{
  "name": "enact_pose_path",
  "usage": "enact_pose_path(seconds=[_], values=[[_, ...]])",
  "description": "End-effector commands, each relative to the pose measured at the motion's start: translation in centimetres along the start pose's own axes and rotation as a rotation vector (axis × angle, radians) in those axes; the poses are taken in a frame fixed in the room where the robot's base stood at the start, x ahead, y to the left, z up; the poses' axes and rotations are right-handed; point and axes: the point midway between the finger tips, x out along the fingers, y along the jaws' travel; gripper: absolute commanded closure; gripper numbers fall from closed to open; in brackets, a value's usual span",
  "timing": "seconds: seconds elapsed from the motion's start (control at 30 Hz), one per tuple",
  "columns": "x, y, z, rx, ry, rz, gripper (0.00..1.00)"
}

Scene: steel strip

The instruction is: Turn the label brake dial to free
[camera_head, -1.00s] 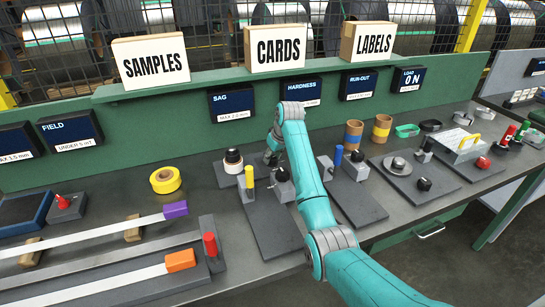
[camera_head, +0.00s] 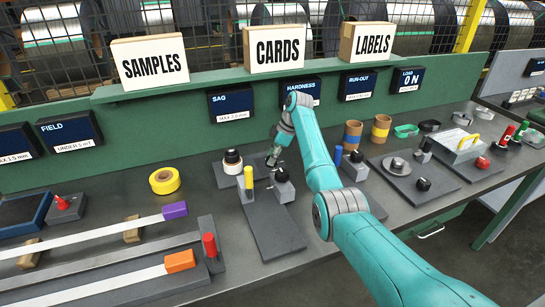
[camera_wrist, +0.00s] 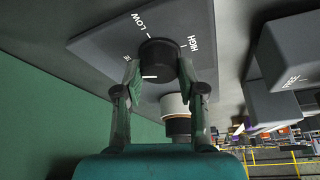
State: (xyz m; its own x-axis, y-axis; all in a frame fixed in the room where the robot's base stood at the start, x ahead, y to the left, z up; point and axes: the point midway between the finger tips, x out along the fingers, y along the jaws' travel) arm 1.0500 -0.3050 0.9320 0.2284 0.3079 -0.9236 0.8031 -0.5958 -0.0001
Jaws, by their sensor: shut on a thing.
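The label brake dial (camera_wrist: 158,62) is a black round knob on a grey plate (camera_wrist: 100,42). LOW and HIGH are printed around it, and a third word at its left is mostly hidden, with only its end showing. A short white mark shows on the knob's lower left. My gripper (camera_wrist: 158,88) has one finger on each side of the knob and is shut on it. In the head view my gripper (camera_head: 271,161) is low over the plate just right of the cream-and-black roll (camera_head: 232,160), and it hides the dial there. The roll also shows in the wrist view (camera_wrist: 175,108).
A yellow post (camera_head: 249,178) and a grey block with a black knob (camera_head: 282,175) stand close in front of my gripper. A blue post (camera_head: 338,156) is to the right. The green back panel (camera_head: 180,125) is behind. The bench around the yellow tape roll (camera_head: 165,180) is fairly clear.

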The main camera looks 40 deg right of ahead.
Motion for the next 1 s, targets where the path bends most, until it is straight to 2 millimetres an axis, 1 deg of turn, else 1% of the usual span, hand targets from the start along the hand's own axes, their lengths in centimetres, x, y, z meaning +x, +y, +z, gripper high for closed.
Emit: enact_pose_path(seconds=[0.2, 0.4, 0.63, 1.0], values=[[-0.04, 0.10, -0.01, -0.160, -0.001, -0.069, 0.95], [-0.03, 0.14, -0.03, -0.260, -0.001, -0.109, 0.95], [0.02, 0.14, 0.00, -0.324, -0.001, -0.136, 0.95], [0.03, 0.16, 0.00, -0.347, -0.001, -0.144, 0.95]])
